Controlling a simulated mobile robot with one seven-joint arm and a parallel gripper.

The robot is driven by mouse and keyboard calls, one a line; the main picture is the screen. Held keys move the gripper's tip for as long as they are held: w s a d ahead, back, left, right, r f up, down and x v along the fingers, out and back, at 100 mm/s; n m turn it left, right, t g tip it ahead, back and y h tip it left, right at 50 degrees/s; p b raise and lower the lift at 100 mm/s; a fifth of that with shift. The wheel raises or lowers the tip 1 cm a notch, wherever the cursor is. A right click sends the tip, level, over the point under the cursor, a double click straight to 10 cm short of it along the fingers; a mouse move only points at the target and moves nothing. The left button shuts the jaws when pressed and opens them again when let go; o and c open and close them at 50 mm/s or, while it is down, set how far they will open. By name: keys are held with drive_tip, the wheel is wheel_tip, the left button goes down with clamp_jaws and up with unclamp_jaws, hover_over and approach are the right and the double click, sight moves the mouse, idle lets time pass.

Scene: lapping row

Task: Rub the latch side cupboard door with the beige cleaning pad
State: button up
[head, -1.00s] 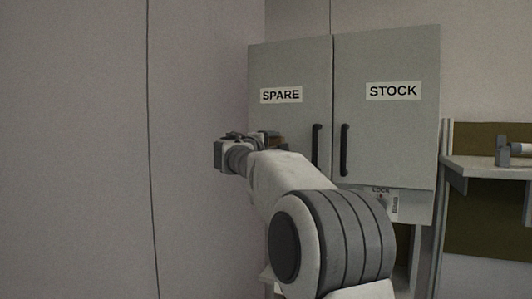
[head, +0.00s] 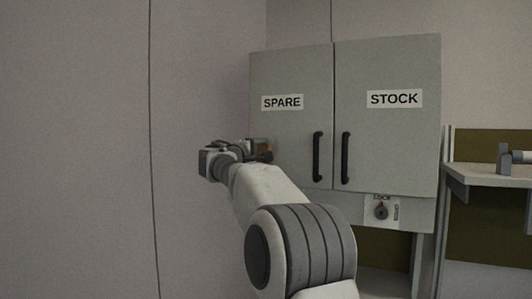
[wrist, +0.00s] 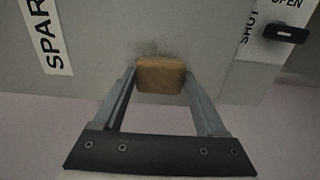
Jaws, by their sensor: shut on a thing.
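The beige cleaning pad (wrist: 160,75), a tan block, is between the two fingers of my gripper (wrist: 160,82), which is shut on it. In the head view, my gripper (head: 262,153) is at the lower left of the grey SPARE door (head: 292,73), with a bit of the pad (head: 263,144) showing. In the wrist view, a dark smudge (wrist: 150,50) on the SPARE door (wrist: 105,40) lies right beside the pad. I cannot tell whether the pad touches the door. A black latch (wrist: 286,33) marked SHUT and OPEN is at the right.
The STOCK door (head: 390,150) is to the right, with black handles by the seam between the doors. A lock plate (head: 382,212) is below it. A shelf (head: 490,172) stands farther right. A plain wall (head: 75,150) is close on the left.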

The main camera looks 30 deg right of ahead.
sight(279, 148)
drive_tip(key=shift+w+a+r, duration=0.25)
drive_tip(key=shift+w+r, duration=0.15)
drive_tip(key=shift+r, duration=0.15)
drive_tip(key=shift+s+d+b, duration=0.75)
drive_tip(key=shift+s+d, duration=0.1)
drive_tip(key=shift+s, duration=0.25)
drive_tip(key=shift+s+d+b, duration=0.75)
drive_tip(key=shift+s+d, duration=0.1)
drive_tip(key=shift+s, duration=0.25)
drive_tip(key=shift+r, duration=0.15)
drive_tip(key=shift+w+a, duration=0.1)
drive_tip(key=shift+w+a, duration=0.2)
drive_tip(key=w+a+p, duration=0.3)
drive_tip(key=w+a, duration=0.1)
drive_tip(key=w, duration=0.1)
drive_tip(key=shift+w+p, duration=0.2)
drive_tip(key=shift+p, duration=0.15)
